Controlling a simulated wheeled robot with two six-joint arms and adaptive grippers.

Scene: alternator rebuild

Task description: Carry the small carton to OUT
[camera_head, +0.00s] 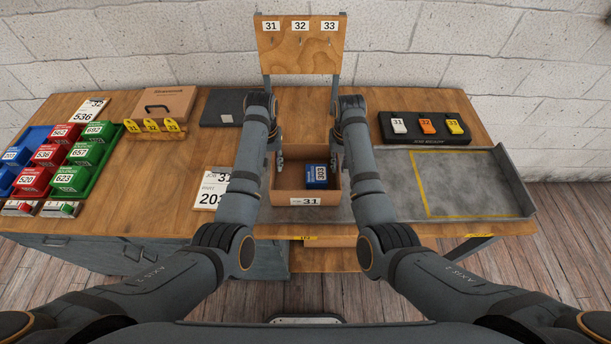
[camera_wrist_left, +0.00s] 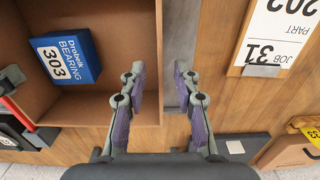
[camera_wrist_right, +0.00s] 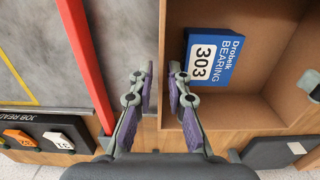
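A small open brown carton (camera_head: 281,197) with a "31" label on its front stands at the middle of the bench. It holds a blue bearing box (camera_head: 316,175) marked 303. My left gripper (camera_head: 280,162) is at the carton's left wall and my right gripper (camera_head: 335,160) at its right wall. In the left wrist view the fingers (camera_wrist_left: 158,75) are apart, with the wall's edge between them. In the right wrist view the fingers (camera_wrist_right: 162,78) are likewise apart on either side of the wall. Contact cannot be told. No OUT lettering is readable.
A grey tray (camera_head: 396,187) with an empty yellow-outlined area lies at right. A black holder (camera_head: 425,139) with coloured tags is behind it. Coloured bins (camera_head: 85,158), a closed carton (camera_head: 162,103) and job cards (camera_head: 212,188) are left. A numbered board (camera_head: 300,55) stands behind.

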